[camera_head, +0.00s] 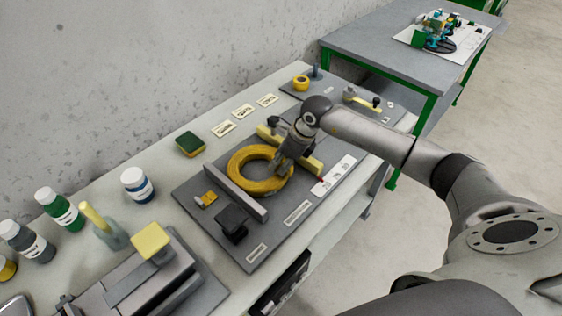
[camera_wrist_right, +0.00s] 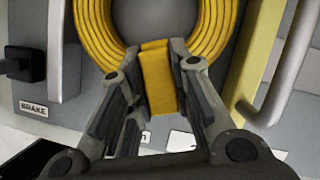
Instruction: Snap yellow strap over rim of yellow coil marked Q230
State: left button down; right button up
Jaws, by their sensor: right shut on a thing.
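The yellow coil (camera_head: 234,168) lies flat on a grey fixture plate (camera_head: 283,217) on the bench; its windings also show at the top of the wrist view (camera_wrist_right: 94,38). I cannot read a Q230 mark on it. The yellow strap (camera_wrist_right: 158,88) is a short flat band at the coil's near rim in the wrist view. My right gripper (camera_head: 279,166) reaches down at the right side of the coil in the head view. Its fingers (camera_wrist_right: 152,68) are shut on the strap, one on each side. Whether the strap is seated over the rim is unclear. My left gripper is out of view.
A grey bar (camera_head: 236,193) and a yellow bar (camera_head: 305,163) flank the coil. A black block (camera_head: 233,222) stands near the label BRAKE (camera_wrist_right: 33,108). A small orange piece (camera_head: 207,199) lies left of the coil. Bottles (camera_head: 137,184) stand farther left.

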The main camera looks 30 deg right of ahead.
jog(key=shift+f+b, duration=0.4)
jog(key=shift+b, duration=0.05)
dwell(1.0)
jog(key=o, duration=1)
jog(key=shift+c, duration=0.2)
jog(key=shift+r+p, duration=2.05)
jog(key=shift+r, duration=1.5)
jog(key=shift+f, duration=0.1)
